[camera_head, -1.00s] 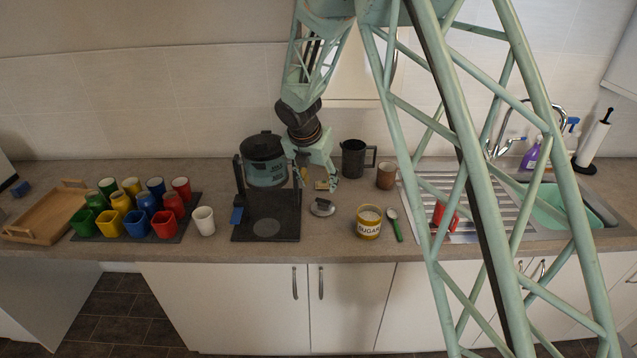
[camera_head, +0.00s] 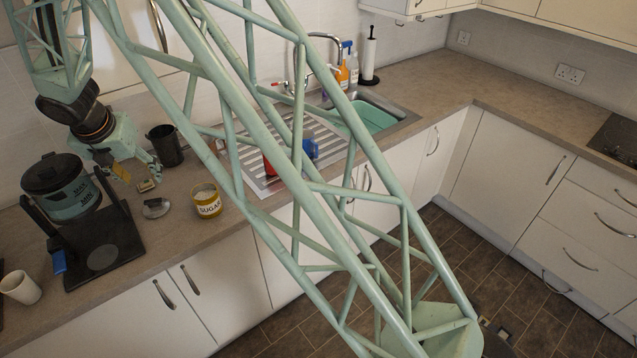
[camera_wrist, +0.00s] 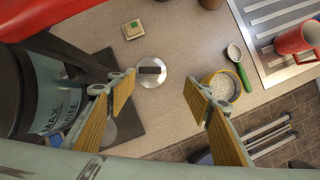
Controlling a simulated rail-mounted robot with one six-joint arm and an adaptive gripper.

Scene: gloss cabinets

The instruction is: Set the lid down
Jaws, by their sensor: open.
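The lid (camera_head: 155,207) is a small round metal disc with a dark knob. It lies on the countertop, between the black stand and the yellow sugar pot (camera_head: 207,200), which is uncovered with pale contents showing. The lid also shows in the wrist view (camera_wrist: 150,75), just beyond my left finger, and the pot (camera_wrist: 221,87) shows beyond my right finger. My gripper (camera_head: 137,170) is above the counter behind the lid, its fingers spread wide. In the wrist view the gap between the fingers (camera_wrist: 158,90) is empty. Nothing in view hides the lid.
A black-and-teal container (camera_head: 62,190) stands with the black stand (camera_head: 105,245) on the left. A dark mug (camera_head: 165,146) is behind. A small cream-and-green block (camera_head: 146,185) lies near the lid. A green-handled spoon (camera_wrist: 238,62) is beside the pot, before the draining board (camera_head: 255,165).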

